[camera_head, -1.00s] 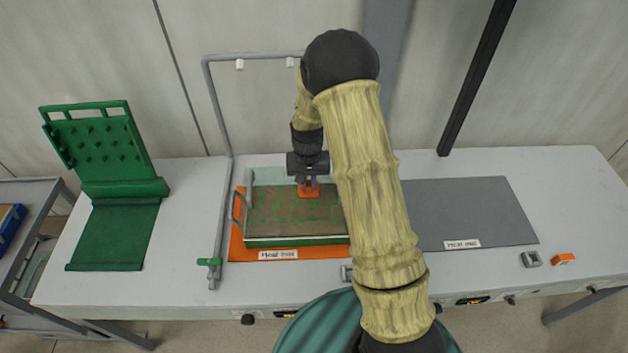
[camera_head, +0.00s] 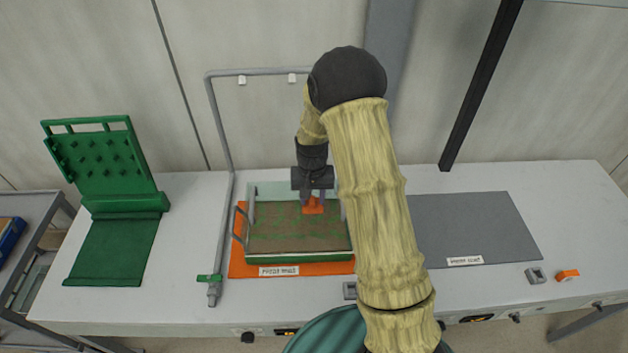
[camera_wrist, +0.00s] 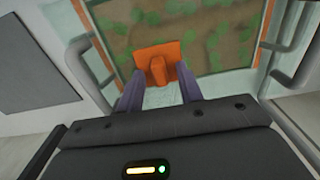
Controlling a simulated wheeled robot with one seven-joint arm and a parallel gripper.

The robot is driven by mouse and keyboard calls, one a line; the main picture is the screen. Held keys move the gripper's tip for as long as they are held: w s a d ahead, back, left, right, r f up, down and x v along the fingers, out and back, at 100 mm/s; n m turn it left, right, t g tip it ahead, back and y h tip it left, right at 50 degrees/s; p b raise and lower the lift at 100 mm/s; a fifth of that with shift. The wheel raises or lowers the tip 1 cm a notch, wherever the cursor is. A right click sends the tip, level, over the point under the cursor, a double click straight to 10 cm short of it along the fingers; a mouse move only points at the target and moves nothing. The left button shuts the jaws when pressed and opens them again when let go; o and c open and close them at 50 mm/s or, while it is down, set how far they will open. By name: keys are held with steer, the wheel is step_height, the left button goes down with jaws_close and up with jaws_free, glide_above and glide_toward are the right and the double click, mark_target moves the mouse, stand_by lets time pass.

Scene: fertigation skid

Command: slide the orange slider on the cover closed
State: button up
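The orange slider (camera_head: 313,206) sits at the far edge of the cover (camera_head: 292,243), a clear-topped tray with brown and green contents. In the wrist view the slider (camera_wrist: 157,66) is an orange plate with a raised tab, and part of the cover (camera_wrist: 215,88) shows beyond and beside it. My gripper (camera_head: 311,201) is over the slider from above. In the wrist view its two fingers (camera_wrist: 158,86) stand apart on either side of the tab, with visible gaps. Contact with the tab cannot be made out.
The cover lies on an orange mat (camera_head: 240,262), with grey handles (camera_head: 250,207) at its sides. A grey pipe frame (camera_head: 226,150) stands at left, with a green hinged panel (camera_head: 95,160) beyond it. A bare grey mat (camera_head: 475,225) lies at right.

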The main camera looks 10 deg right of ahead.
mark_target(314, 202)
step_height(314, 202, up, 17)
steer(key=b, duration=0.3)
steer(key=shift+s, duration=0.15)
stand_by(0.4)
steer(key=s+d+f+n+t, duration=0.1)
steer(key=s+f, duration=0.1)
steer(key=s, duration=0.7)
steer(key=s+d+f+t, duration=0.1)
steer(key=s+d+f, duration=0.1)
steer(key=s, duration=0.8)
steer(key=shift+d+f+n+t, duration=0.2)
steer(key=shift+n+t, duration=0.1)
steer(key=shift+n, duration=0.1)
stand_by(1.1)
